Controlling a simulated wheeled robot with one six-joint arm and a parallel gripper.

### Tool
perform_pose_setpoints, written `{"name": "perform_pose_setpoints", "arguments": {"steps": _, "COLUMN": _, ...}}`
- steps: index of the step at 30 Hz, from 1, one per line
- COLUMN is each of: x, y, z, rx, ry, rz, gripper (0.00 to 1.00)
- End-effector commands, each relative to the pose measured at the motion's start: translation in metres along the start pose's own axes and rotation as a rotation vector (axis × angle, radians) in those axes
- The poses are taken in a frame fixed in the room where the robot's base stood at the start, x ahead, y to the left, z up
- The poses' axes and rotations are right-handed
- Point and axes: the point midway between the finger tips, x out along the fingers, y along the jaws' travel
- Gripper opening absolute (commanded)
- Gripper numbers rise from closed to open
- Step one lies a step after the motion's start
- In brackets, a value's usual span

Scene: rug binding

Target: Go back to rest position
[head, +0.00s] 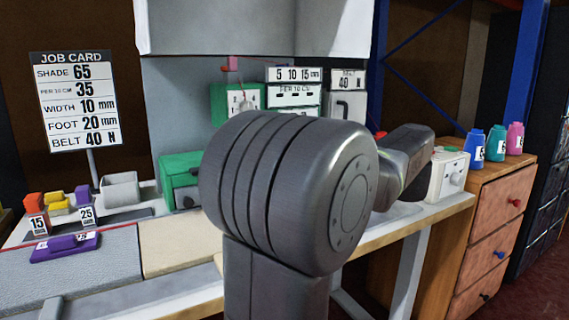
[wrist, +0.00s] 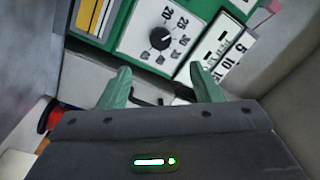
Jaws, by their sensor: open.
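My gripper (wrist: 161,80) shows in the wrist view with its two green fingers spread apart and nothing between them. Beyond the fingertips is a green machine panel with a white dial plate and black knob (wrist: 160,39); the fingers look apart from it, though the exact gap cannot be told. In the head view my large grey arm joint fills the middle and hides the gripper. The green dial box (head: 238,103) shows behind the arm there.
A job card (head: 79,100) stands at the left. Purple, orange and yellow blocks lie on the bench near a grey bin (head: 121,189). A green box (head: 181,180) sits behind. At the right, a wooden drawer cabinet (head: 494,220) carries blue, teal and pink spools (head: 496,143).

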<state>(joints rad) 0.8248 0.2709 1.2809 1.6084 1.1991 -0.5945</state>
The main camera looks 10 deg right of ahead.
Motion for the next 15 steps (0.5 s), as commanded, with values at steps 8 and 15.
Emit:
{"name": "perform_pose_setpoints", "arguments": {"steps": 8, "x": 0.051, "y": 0.002, "z": 0.002, "rx": 0.000, "ry": -0.003, "rz": -0.003, "gripper": 0.58}}
{"name": "perform_pose_setpoints", "arguments": {"steps": 15, "x": 0.096, "y": 0.001, "z": 0.001, "rx": -0.001, "ry": -0.001, "rz": -0.002, "gripper": 0.58}}
